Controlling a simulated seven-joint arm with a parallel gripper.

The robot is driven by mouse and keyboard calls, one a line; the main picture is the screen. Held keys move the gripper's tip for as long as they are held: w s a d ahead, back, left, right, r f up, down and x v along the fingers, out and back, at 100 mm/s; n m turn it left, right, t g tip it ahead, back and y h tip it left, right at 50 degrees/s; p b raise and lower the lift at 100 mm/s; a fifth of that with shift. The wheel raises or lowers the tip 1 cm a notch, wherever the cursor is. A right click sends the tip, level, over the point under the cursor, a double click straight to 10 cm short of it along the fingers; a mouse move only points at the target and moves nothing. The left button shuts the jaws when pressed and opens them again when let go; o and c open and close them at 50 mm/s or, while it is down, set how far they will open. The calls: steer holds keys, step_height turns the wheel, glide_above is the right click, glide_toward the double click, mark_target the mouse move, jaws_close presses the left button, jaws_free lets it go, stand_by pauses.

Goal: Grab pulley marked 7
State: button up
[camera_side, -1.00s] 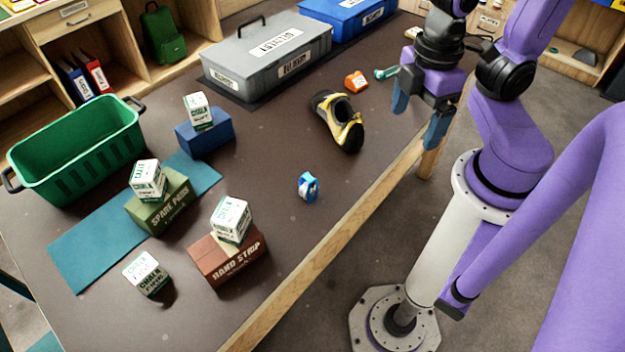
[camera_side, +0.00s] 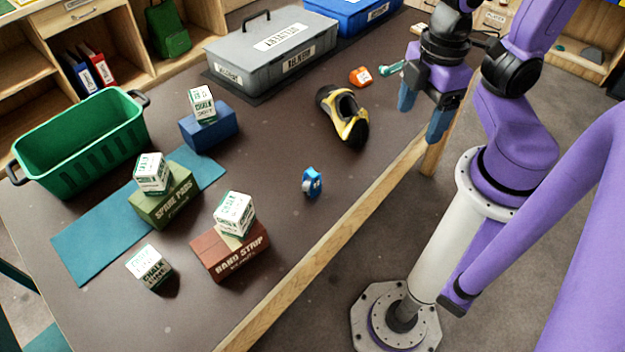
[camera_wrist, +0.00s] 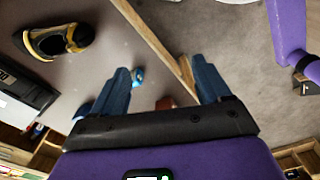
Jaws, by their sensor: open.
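A small blue pulley-like piece (camera_side: 312,183) with a pale part lies on the dark table near its front edge in the side view. In the wrist view the blue piece (camera_wrist: 138,77) shows beside the left finger, partly hidden. No number can be read on it. A small orange piece (camera_side: 360,77) and a teal piece (camera_side: 391,69) lie farther back; I cannot tell whether either is a pulley. My gripper (camera_side: 422,112) is open and empty, above the table's front edge, to the right of the blue piece and apart from it. It also shows in the wrist view (camera_wrist: 162,78).
A yellow-black shoe (camera_side: 344,117) lies between the blue and orange pieces. Grey (camera_side: 272,75) and blue (camera_side: 350,14) cases stand behind. A green crate (camera_side: 82,177) and several small boxes stand left on and around a teal mat (camera_side: 88,262). Table around the blue piece is clear.

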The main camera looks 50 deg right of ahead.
steer(key=shift+f, duration=0.1)
steer(key=n+t+h, duration=0.2)
steer(key=n+t, duration=1.1)
steer(key=n, duration=0.9)
glide_toward(307, 178)
steer(key=w+f, duration=0.1)
steer(key=w+d+f, duration=0.2)
steer(key=shift+w+f, duration=0.25)
steer(key=shift+w, duration=0.05)
steer(key=shift+x, duration=3.8)
